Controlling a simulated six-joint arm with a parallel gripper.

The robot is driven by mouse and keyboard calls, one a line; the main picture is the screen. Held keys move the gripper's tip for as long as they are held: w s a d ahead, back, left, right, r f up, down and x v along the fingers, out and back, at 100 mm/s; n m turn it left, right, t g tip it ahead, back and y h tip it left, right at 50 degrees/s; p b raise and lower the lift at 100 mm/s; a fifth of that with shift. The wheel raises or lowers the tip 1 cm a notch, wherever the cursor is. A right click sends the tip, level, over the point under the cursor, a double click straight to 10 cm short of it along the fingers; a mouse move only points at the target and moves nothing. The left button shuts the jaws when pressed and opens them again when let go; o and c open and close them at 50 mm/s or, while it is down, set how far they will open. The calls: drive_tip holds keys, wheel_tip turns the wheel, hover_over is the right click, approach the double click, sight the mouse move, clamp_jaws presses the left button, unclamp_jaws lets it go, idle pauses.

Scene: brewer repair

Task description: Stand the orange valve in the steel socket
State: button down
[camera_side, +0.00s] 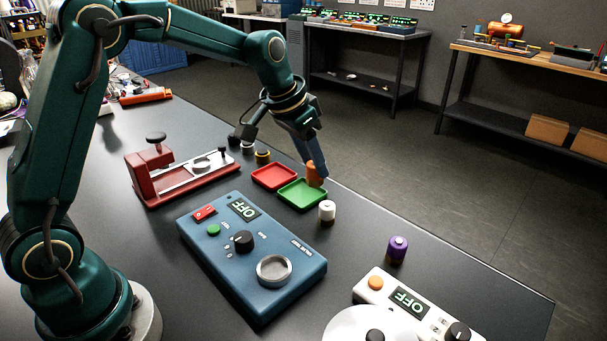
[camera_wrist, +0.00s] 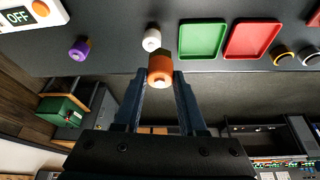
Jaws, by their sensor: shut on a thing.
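My gripper (camera_side: 314,166) is shut on the orange valve (camera_side: 312,175), near the right edge of the green tray. In the wrist view the orange valve (camera_wrist: 160,69) sits between the two fingertips (camera_wrist: 160,78). Whether it clears the surface below is hard to tell. A steel ring with a round opening (camera_side: 274,270) is set in the top of the blue box (camera_side: 250,250). A smaller round steel piece (camera_side: 201,164) sits on the red clamp fixture (camera_side: 150,178). I cannot tell for certain which is the socket. Neither shows in the wrist view.
The green tray (camera_side: 301,196) and red tray (camera_side: 275,177) look empty. A white cylinder (camera_side: 326,212) and purple cylinder (camera_side: 397,250) stand nearby. A white device (camera_side: 395,300) is at the front right. Small dark-topped cylinders (camera_side: 262,157) stand behind the red tray.

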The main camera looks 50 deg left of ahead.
drive_tip(key=s+d+r, duration=0.1)
drive_tip(key=s+d, duration=0.3)
drive_tip(key=s, duration=0.4)
drive_tip(key=s+d, duration=0.3)
drive_tip(key=s, duration=0.5)
drive_tip(key=shift+s+d+f, duration=0.1)
drive_tip(key=shift+f, duration=1.8)
drive_tip(key=shift+f, duration=0.4)
drive_tip(key=shift+f, duration=0.3)
drive_tip(key=shift+f, duration=0.45)
idle(0.8)
unclamp_jaws()
wheel_tip(320, 180, up, 8)
idle(1.2)
